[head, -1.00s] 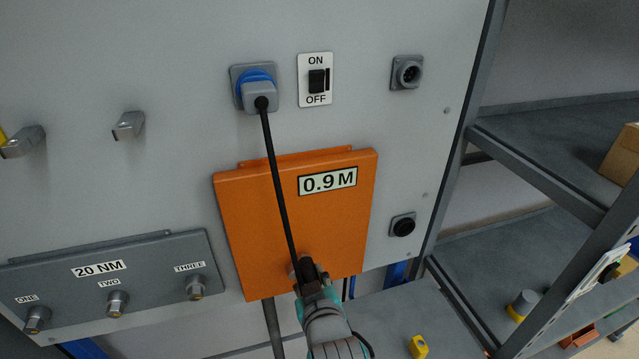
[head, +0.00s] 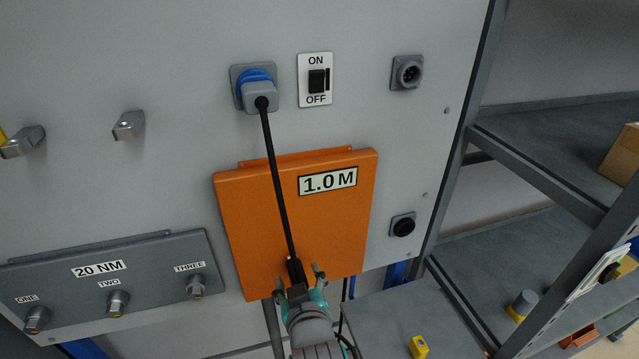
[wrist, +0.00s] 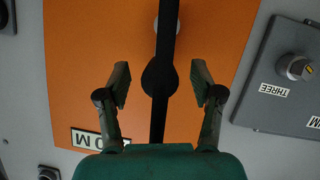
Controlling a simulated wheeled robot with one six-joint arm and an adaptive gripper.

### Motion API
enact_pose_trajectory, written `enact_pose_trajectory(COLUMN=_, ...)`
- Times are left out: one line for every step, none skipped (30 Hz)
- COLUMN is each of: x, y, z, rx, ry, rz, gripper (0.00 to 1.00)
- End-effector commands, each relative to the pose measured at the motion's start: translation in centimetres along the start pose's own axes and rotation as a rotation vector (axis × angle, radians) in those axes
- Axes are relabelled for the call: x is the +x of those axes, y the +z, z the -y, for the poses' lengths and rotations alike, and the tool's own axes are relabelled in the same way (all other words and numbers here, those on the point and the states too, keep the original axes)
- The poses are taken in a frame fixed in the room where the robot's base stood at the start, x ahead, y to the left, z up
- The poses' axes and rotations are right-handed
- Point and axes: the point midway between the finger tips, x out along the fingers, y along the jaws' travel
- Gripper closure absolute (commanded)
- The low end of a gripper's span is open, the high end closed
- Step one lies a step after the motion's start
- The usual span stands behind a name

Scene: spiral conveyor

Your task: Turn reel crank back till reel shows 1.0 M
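The orange reel (head: 240,225) hangs on the grey panel, and its label (head: 327,181) reads 1.0 M. A black cable (head: 275,165) runs from the blue and grey plug (head: 258,90) down across the reel's face. My gripper (head: 299,274) is at the reel's lower edge, fingers apart. In the wrist view, my gripper (wrist: 161,82) is open with a black round part (wrist: 160,78) between its fingers and gaps on both sides. I cannot tell whether this part is the crank or belongs to the cable. The crank is not clearly visible.
An ON/OFF switch (head: 316,80) and a round socket (head: 407,73) are above right. A grey box marked 20 NM (head: 140,275) with three knobs is at left. A black knob (head: 403,225) is right of the reel. Grey shelving (head: 545,170) stands at right.

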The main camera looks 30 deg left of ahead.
Motion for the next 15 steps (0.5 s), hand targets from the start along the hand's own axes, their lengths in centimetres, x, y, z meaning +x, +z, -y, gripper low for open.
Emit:
enact_pose_trajectory(x=0.0, y=0.0, z=0.0, rx=0.000, ry=0.000, rz=-0.001, gripper=0.34)
enact_pose_trajectory(x=0.0, y=0.0, z=0.0, rx=0.000, ry=0.000, rz=-0.001, gripper=0.34)
enact_pose_trajectory(x=0.0, y=0.0, z=0.0, rx=0.000, ry=0.000, rz=-0.001, gripper=0.34)
enact_pose_trajectory(x=-0.1, y=0.0, z=0.0, rx=0.000, ry=0.000, rz=-0.001, gripper=0.34)
enact_pose_trajectory(x=-0.1, y=-0.1, z=0.0, rx=0.000, ry=0.000, rz=-0.001, gripper=0.34)
enact_pose_trajectory(x=-0.3, y=-0.1, z=0.0, rx=0.000, ry=0.000, rz=-0.002, gripper=0.34)
enact_pose_trajectory(x=-0.5, y=-0.1, z=0.0, rx=0.000, ry=0.000, rz=-0.002, gripper=0.34)
enact_pose_trajectory(x=-0.8, y=-0.1, z=0.0, rx=0.000, ry=0.000, rz=-0.002, gripper=0.34)
enact_pose_trajectory(x=-1.1, y=0.0, z=0.0, rx=0.000, ry=0.000, rz=-0.002, gripper=0.34)
enact_pose_trajectory(x=-1.4, y=0.0, z=0.0, rx=0.000, ry=0.000, rz=-0.001, gripper=0.34)
enact_pose_trajectory(x=-1.6, y=0.0, z=0.0, rx=0.000, ry=0.000, rz=-0.001, gripper=0.34)
enact_pose_trajectory(x=-2.0, y=0.0, z=0.0, rx=0.000, ry=0.000, rz=-0.002, gripper=0.34)
enact_pose_trajectory(x=-2.2, y=0.0, z=0.0, rx=0.000, ry=0.000, rz=-0.002, gripper=0.34)
enact_pose_trajectory(x=-2.5, y=-0.1, z=0.0, rx=0.000, ry=0.000, rz=-0.002, gripper=0.34)
enact_pose_trajectory(x=-2.9, y=-0.1, z=0.0, rx=0.000, ry=0.000, rz=-0.003, gripper=0.34)
